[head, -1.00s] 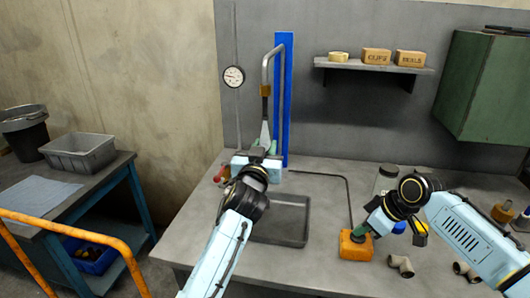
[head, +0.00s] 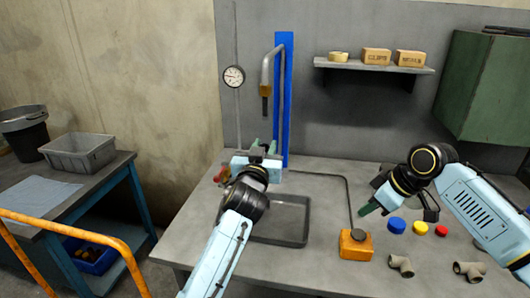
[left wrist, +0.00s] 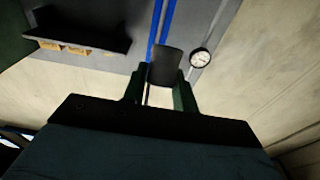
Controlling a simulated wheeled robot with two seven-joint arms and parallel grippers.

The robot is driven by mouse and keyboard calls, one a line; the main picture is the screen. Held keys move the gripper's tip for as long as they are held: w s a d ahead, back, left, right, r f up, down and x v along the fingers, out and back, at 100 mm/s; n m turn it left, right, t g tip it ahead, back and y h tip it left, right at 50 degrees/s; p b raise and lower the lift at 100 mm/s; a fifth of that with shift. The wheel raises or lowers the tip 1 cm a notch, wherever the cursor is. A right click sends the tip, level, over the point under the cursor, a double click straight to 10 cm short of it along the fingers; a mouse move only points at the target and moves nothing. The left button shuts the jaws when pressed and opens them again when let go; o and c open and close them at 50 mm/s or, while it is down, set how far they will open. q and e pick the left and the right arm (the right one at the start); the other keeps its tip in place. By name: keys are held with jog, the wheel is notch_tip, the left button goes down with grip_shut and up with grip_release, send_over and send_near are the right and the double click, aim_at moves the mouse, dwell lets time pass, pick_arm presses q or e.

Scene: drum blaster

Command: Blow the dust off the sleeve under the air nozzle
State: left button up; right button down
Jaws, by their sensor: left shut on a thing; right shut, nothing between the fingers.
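The sleeve (left wrist: 166,66) is a dark grey cylinder in the left wrist view. My left gripper (head: 264,148) is shut on it and holds it below the air nozzle (head: 264,104), apart from it. In the head view the sleeve is small and dark between the fingers, and whether dust remains on it cannot be told. The nozzle hangs from a bent grey pipe by the blue post (head: 284,100), and no air jet shows. My right gripper (head: 366,210) is shut and empty, above and right of the orange box (head: 355,248) with a dark round top button (head: 358,236).
A shallow grey tray (head: 281,240) lies below my left gripper. Blue (head: 396,225), yellow (head: 420,228) and red (head: 441,231) round pieces and pipe fittings (head: 401,265) lie at the right. A thin pipe (head: 345,185) runs along the bench to the orange box. A gauge (head: 234,76) hangs on the wall.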

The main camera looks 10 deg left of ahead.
pick_arm(q)
jog(key=shift+s, duration=0.1)
pick_arm(e)
jog(key=shift+r, duration=0.15)
